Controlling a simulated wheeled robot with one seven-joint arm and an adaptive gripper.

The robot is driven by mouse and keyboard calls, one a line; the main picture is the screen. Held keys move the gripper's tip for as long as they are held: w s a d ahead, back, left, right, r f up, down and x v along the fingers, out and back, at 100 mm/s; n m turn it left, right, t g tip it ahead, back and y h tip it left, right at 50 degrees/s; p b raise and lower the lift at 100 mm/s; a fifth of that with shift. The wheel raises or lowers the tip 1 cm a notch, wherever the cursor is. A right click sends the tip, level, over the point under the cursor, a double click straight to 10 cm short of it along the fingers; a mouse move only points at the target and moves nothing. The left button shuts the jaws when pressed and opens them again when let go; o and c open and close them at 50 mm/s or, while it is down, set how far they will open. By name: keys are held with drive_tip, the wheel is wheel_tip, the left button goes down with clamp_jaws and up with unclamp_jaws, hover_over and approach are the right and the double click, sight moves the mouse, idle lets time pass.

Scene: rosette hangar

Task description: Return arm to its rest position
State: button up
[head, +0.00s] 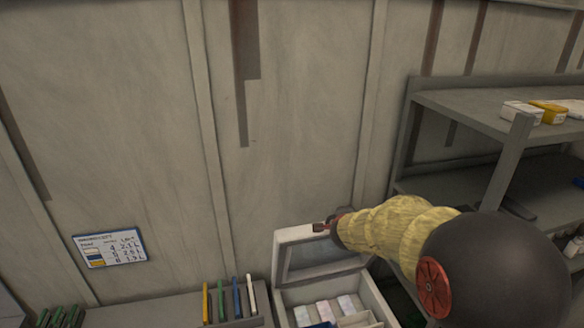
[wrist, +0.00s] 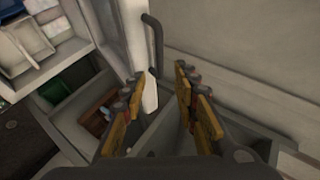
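My arm, in a yellow sleeve, reaches in from the lower right of the head view. My gripper (head: 326,226) is at its far end, above the raised lid of a pale box (head: 378,300). In the wrist view my gripper (wrist: 159,76) has its two orange-yellow fingers spread apart, with nothing held between them. The pale edge of a panel (wrist: 148,94) and a dark bar handle (wrist: 154,40) show just beyond the fingers. I cannot tell whether the left finger touches the panel.
A grey shelf unit (head: 463,104) with small boxes stands at the right, near my arm. Several coloured upright pieces (head: 237,300) stand in a rack left of the box. A written board (head: 109,248) hangs on the wall. The space before the upper wall is clear.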

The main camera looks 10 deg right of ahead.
drive_tip(key=s+a+f+n+g+y+b, duration=0.2)
drive_tip(key=s+a+f+n+y+b, duration=0.15)
drive_tip(key=s+a+n, duration=0.35)
drive_tip(key=s+a+f+n+g+y+b, duration=0.25)
drive_tip(key=s+a+f+n, duration=0.25)
drive_tip(key=s+a, duration=0.35)
drive_tip(key=s+f+n+b, duration=0.4)
drive_tip(key=s+f+b, duration=0.2)
drive_tip(key=s+b, duration=0.5)
drive_tip(key=s+f+n+h+b, duration=0.1)
drive_tip(key=s+f+n+b, duration=0.3)
drive_tip(key=s+b, duration=0.8)
wheel_tip(320, 180, down, 3)
drive_tip(key=shift+s+d+r, duration=0.1)
drive_tip(key=shift+s+d, duration=0.2)
drive_tip(key=shift+s, duration=0.25)
